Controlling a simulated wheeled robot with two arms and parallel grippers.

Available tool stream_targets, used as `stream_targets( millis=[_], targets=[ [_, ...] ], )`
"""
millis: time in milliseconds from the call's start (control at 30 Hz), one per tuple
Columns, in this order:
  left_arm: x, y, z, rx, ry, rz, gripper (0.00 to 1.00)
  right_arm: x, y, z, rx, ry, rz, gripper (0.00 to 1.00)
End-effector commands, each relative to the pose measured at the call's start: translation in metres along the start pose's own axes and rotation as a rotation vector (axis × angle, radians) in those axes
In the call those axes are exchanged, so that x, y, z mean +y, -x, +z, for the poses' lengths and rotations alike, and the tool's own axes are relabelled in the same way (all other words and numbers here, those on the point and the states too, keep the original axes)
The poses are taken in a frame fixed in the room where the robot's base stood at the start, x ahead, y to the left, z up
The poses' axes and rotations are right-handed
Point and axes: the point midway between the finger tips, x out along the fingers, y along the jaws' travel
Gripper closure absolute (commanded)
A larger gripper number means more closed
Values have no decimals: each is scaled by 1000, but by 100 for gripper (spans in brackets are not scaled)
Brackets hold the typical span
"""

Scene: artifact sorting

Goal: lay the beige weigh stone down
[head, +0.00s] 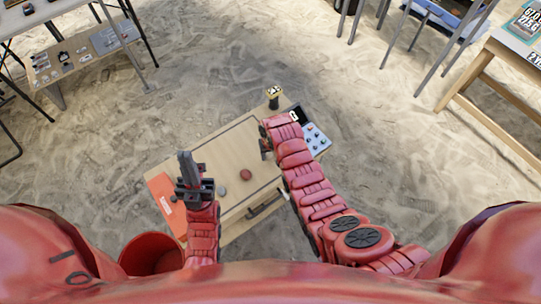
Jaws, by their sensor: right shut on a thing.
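My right gripper (265,145) is over the right part of the wooden table (215,155), largely hidden by its own red arm. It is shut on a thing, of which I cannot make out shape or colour. I cannot pick out the beige weigh stone for sure; it may be what the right gripper holds. My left gripper (190,175) is over the left part of the table, its dark fingers pointing away from me; I cannot tell whether it is open. A reddish-brown round stone (247,174) and a small grey stone (222,191) lie on the table between the arms.
An orange-red flat thing (166,203) lies at the table's left end, near a red bucket (150,250). A pale tray with small dark pieces (316,139) and a black-and-yellow object (273,95) are at the right end. Other tables stand farther off on sandy ground.

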Motion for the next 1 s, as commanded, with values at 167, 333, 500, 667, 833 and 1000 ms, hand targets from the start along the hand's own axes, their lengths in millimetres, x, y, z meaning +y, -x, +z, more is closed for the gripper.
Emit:
stream_targets(
  millis=[167, 333, 500, 667, 833, 1000],
  targets=[
    [0, -2, 0, 0, 0, 0, 100, 2, 0, -7, 2, -1, -1, 100],
    [0, -7, -1, 0, 0, 0, 100, 4, -8, -8, -1, -1, 0, 100],
    [0, -10, -2, 0, 0, 0, 100, 4, -24, -6, -1, -1, 0, 100],
    [-1, -11, -2, 0, 0, 0, 100, 4, -34, -4, -1, -1, 0, 100],
    [-1, -11, -2, 0, 0, 0, 100, 4, -36, -5, 2, 0, -1, 100],
    [0, -11, -2, 0, 0, 0, 100, 4, -36, -5, 2, 0, -1, 100]
  ],
)
